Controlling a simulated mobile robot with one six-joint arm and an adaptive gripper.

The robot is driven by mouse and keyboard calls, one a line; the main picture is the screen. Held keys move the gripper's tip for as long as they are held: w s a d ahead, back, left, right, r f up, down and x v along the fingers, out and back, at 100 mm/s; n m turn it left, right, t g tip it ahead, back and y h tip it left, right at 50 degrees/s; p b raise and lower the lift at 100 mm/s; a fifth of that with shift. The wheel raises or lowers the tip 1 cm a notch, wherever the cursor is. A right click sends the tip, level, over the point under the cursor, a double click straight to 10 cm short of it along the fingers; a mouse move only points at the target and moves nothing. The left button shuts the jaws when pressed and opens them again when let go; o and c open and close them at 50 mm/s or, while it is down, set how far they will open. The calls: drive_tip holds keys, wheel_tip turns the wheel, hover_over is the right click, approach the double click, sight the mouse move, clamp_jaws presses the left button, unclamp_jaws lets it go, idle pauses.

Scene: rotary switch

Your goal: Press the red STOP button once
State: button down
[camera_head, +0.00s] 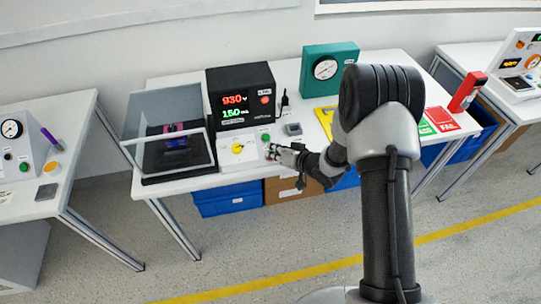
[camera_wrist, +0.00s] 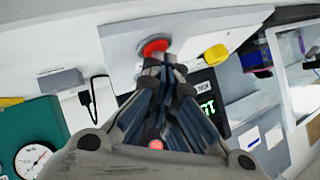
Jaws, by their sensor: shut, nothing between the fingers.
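The red STOP button (camera_wrist: 154,47) sits on a white control panel (camera_head: 224,157), beside a yellow rotary knob (camera_head: 238,149). The knob also shows in the wrist view (camera_wrist: 215,55). My gripper (camera_head: 271,152) is shut and empty, with its fingertips at the red button. In the wrist view the fingertips (camera_wrist: 160,64) overlap the button's lower edge; I cannot tell whether they touch it. In the head view the gripper mostly covers the button. A green button (camera_head: 266,137) on the panel shows just behind the gripper.
A black instrument box (camera_head: 242,78) with lit digits and a red round part (camera_head: 264,100) stands behind the panel. A clear case (camera_head: 165,110) stands left. A teal gauge box (camera_head: 329,65) and a small grey box (camera_head: 293,129) are to the right.

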drive_tip(key=shift+s+d+r+p, duration=0.1)
drive_tip(key=shift+s+r+p, duration=0.15)
drive_tip(key=shift+r+p, duration=0.5)
drive_tip(key=shift+s+d+r+p, duration=0.1)
drive_tip(key=shift+s+r+p, duration=0.15)
drive_tip(key=shift+r+p, duration=0.45)
drive_tip(key=shift+s+d+r+p, duration=0.1)
drive_tip(key=shift+s+r+p, duration=0.15)
drive_tip(key=shift+r+p, duration=0.5)
drive_tip(key=shift+s+r+p, duration=0.25)
drive_tip(key=shift+r+p, duration=0.1)
drive_tip(key=shift+r, duration=0.65)
